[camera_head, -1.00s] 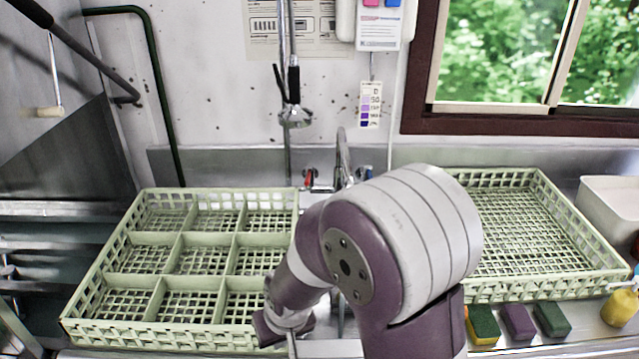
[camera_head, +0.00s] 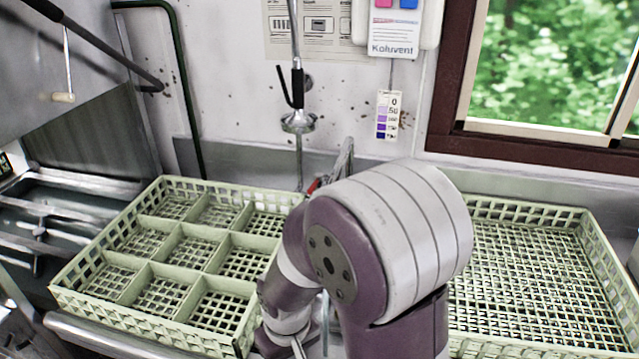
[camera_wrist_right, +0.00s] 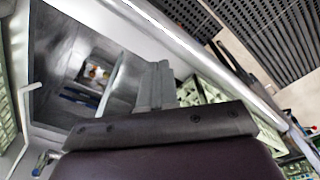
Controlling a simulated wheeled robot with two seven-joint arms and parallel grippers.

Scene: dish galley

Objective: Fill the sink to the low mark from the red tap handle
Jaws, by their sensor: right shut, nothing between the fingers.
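The red tap handle (camera_head: 314,187) shows at the base of the metal tap (camera_head: 345,158), by the back wall, just above my right arm. The arm hides most of the sink in the head view. In the right wrist view, the steel sink basin (camera_wrist_right: 62,60) lies beyond my right gripper (camera_wrist_right: 158,68), whose fingers are together with nothing between them. In the head view that gripper is low, near the front of the left rack and well apart from the red handle. The low mark and any water level cannot be made out. My left gripper is not in view.
A divided green rack (camera_head: 145,262) stands left of the sink, and an open green rack (camera_head: 540,275) stands right. A spray head (camera_head: 298,121) hangs above the back of the sink. A colour chart (camera_head: 388,115) hangs on the wall.

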